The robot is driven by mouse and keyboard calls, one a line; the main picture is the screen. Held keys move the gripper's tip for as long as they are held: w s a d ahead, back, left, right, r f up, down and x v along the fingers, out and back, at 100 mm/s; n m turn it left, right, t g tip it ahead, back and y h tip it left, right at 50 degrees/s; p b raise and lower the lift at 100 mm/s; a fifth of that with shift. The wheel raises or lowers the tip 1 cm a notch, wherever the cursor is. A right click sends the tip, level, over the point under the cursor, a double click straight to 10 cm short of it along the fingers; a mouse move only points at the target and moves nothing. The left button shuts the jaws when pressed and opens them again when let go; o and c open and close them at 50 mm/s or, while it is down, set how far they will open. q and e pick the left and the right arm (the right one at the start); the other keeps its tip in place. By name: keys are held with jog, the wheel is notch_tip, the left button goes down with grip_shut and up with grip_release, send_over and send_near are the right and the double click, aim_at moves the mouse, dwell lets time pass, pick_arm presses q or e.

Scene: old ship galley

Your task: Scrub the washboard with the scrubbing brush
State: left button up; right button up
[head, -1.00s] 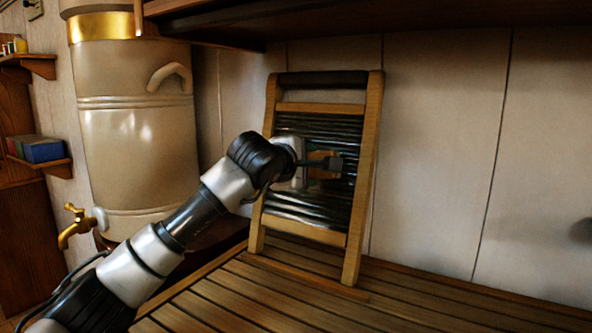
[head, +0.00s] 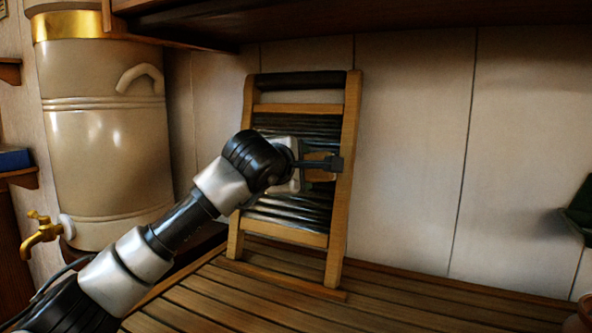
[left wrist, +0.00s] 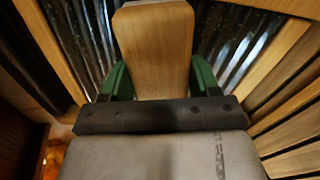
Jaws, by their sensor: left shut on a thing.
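The washboard (head: 345,190) leans against the back wall on the slatted counter. It has a wooden frame and a dark ribbed panel, which also shows in the left wrist view (left wrist: 250,45). My left gripper (head: 325,163) is in front of the panel, toward its right side. In the left wrist view its green-edged fingers (left wrist: 160,80) are shut on the wooden scrubbing brush (left wrist: 155,40). The brush's bristles are hidden, and I cannot tell whether they touch the ribs. My right gripper is not in view.
A cream water urn (head: 105,140) with a brass tap (head: 40,232) stands at the left. A wooden shelf (head: 370,17) hangs above. The slatted counter (head: 260,300) is clear in front of the washboard. A dark green thing (head: 580,212) shows at the right edge.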

pick_arm(q)
jog(key=shift+b+v, duration=1.85)
jog(key=shift+v, duration=1.15)
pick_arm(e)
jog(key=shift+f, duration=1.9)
pick_arm(q)
jog(key=shift+d, duration=0.15)
jog(key=shift+b+v, duration=0.75)
jog(key=shift+v, duration=0.8)
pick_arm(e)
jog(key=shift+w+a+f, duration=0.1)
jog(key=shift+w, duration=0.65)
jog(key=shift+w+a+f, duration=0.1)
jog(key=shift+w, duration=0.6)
